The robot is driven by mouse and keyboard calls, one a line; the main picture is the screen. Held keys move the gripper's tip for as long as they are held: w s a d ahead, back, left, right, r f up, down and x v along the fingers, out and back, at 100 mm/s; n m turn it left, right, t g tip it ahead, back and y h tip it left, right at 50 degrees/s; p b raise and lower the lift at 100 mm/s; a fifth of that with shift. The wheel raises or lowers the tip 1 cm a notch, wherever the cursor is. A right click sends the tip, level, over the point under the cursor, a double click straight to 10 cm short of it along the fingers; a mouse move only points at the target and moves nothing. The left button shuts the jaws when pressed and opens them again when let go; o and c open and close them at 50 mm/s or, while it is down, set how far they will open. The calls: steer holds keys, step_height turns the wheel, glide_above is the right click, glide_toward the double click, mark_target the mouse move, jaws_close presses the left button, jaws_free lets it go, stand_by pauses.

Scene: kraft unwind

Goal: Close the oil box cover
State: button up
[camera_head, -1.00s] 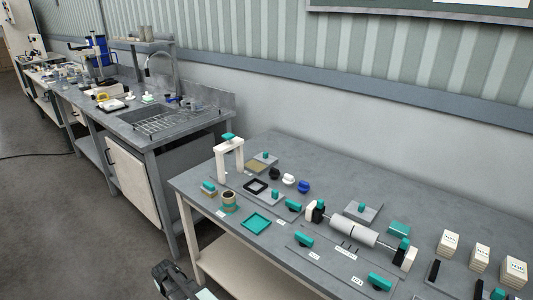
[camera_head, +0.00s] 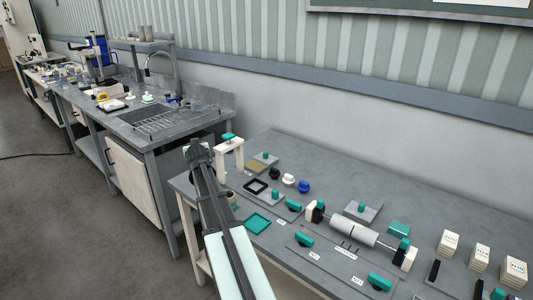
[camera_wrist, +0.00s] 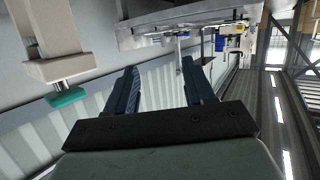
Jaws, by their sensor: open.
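In the head view, a low olive-topped piece (camera_head: 257,166) and a grey plate with a teal knob (camera_head: 266,156) lie together behind the white arch; I cannot tell for sure whether they are the oil box and its cover. My gripper (camera_head: 197,146) is at the table's left end, left of the white arch (camera_head: 219,158), apart from those pieces. In the wrist view, my gripper (camera_wrist: 162,82) has its two dark fingers spread with nothing between them. The arch also shows there, at the upper left, with its teal knob (camera_wrist: 66,97).
A teal tray (camera_head: 257,223), a black square frame (camera_head: 255,187) and a white roller (camera_head: 353,233) lie on the grey table (camera_head: 320,165). Black, white and blue knobs (camera_head: 289,180) stand near the middle. The sink bench (camera_head: 150,120) is at the left. The table's back is clear.

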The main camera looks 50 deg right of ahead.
steer(key=s+d+r, duration=0.1)
steer(key=d+r, duration=0.1)
steer(key=d, duration=0.1)
steer(key=s+d+r+m+h, duration=0.1)
steer(key=s+d+r, duration=0.1)
steer(key=d+r, duration=0.1)
steer(key=s+d+r+h, duration=0.1)
steer(key=s+d+r, duration=0.1)
steer(key=d+r, duration=0.1)
steer(key=shift+s+d+m+g, duration=0.1)
steer(key=shift+d+m+g, duration=0.2)
steer(key=shift+d, duration=0.5)
steer(key=s+d+r+g, duration=0.1)
steer(key=s+d+r, duration=0.1)
steer(key=d, duration=0.4)
steer(key=n+g+y, duration=0.6)
steer(key=n+y, duration=0.2)
steer(key=y, duration=0.2)
glide_toward(266, 152)
steer(key=x, duration=0.9)
steer(key=shift+s+a+f, duration=0.1)
steer(key=shift+a, duration=0.05)
steer(key=shift+c, duration=0.3)
jaws_close()
